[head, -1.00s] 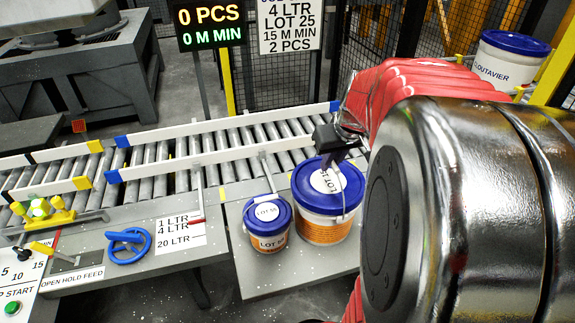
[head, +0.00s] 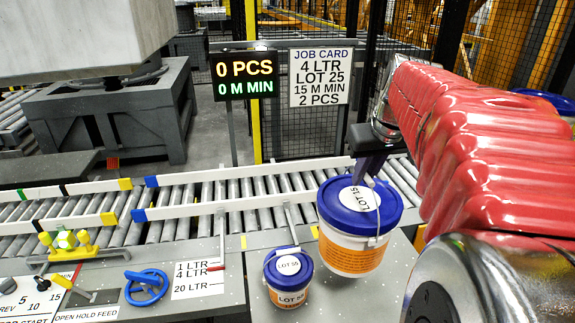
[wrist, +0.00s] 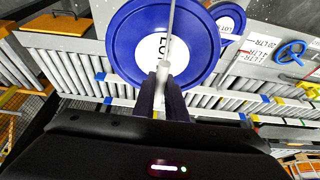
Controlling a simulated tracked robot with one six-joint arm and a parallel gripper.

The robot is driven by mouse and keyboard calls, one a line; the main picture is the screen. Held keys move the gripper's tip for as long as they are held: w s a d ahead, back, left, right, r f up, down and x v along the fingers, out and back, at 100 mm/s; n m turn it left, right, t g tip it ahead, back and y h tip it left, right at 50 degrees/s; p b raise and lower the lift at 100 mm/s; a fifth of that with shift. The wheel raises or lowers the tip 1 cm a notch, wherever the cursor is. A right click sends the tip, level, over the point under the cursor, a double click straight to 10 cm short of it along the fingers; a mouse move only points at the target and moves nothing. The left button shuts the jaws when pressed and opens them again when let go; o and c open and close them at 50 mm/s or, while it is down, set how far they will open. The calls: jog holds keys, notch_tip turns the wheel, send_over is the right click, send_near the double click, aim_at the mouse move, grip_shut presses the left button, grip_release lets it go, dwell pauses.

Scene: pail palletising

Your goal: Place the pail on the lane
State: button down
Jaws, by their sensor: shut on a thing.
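The large white pail (head: 350,252) has a blue lid (head: 338,207), an orange band and a lid label that seems to read LOT 15. My gripper (head: 369,176) is shut on its handle at the lid, and the pail hangs nearly upright, apparently just above the grey bench. In the wrist view, the lid (wrist: 125,35) lies beyond my fingers (wrist: 160,88), with the handle between them. The lane, a roller conveyor (head: 232,190) between white guide rails, runs behind the pail. Its rollers also show in the wrist view (wrist: 62,72).
A small blue-lidded pail (head: 288,285), marked LOT 55, stands on the bench left of the large pail. A blue handwheel (head: 147,286) and a litre scale (head: 199,279) are further left. Guide rails (head: 240,206) edge the rollers. The job card (head: 320,77) reads 4 LTR, LOT 25.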

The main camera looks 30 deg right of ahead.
jog(key=shift+r, duration=2.65)
